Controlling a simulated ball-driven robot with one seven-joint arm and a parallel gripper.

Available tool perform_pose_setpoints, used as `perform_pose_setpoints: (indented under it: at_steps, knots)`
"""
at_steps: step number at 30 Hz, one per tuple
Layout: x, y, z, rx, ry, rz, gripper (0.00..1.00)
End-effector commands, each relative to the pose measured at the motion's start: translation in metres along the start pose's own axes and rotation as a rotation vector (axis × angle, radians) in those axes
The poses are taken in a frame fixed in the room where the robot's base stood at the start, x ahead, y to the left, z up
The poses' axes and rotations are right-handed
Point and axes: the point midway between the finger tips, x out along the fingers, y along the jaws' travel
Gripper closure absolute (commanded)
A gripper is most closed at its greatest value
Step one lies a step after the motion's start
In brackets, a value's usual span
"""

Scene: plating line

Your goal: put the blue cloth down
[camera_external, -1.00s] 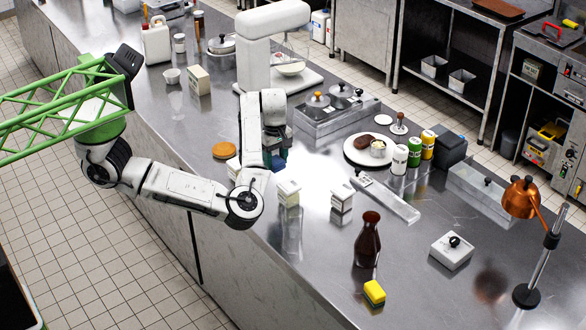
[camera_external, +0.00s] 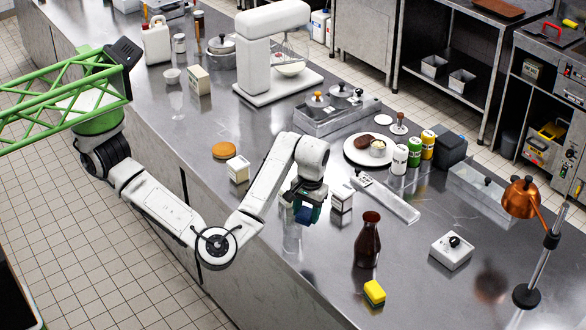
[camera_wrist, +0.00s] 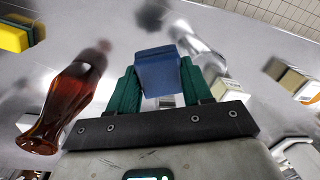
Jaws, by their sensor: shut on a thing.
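The blue cloth (camera_wrist: 158,72) looks like a small folded block between the green fingers of my gripper (camera_wrist: 160,88) in the wrist view. In the external view, my gripper (camera_external: 308,208) hangs over the steel counter (camera_external: 330,270), left of a small white box. The blue cloth (camera_external: 304,214) shows at the fingertips there. My gripper is shut on the cloth. The cloth appears to be held above the counter; the exact height is hard to tell.
A brown bottle (camera_external: 368,242) and a yellow sponge (camera_external: 374,292) stand to the right and front. A white box (camera_external: 342,198) is close beside my gripper. A plate (camera_external: 360,150) with food lies behind. The counter between bottle and lamp (camera_external: 520,200) is partly clear.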

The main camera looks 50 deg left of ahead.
Motion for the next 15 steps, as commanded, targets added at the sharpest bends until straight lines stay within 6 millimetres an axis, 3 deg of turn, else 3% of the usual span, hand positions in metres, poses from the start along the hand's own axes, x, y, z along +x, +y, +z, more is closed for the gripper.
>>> perform_pose_setpoints:
  at_steps: [11, 15]
  knots:
    - [0.032, 0.045, -0.054, -0.003, -0.002, -0.004, 0.91]
    - [0.057, 0.061, -0.069, -0.003, -0.002, -0.004, 0.91]
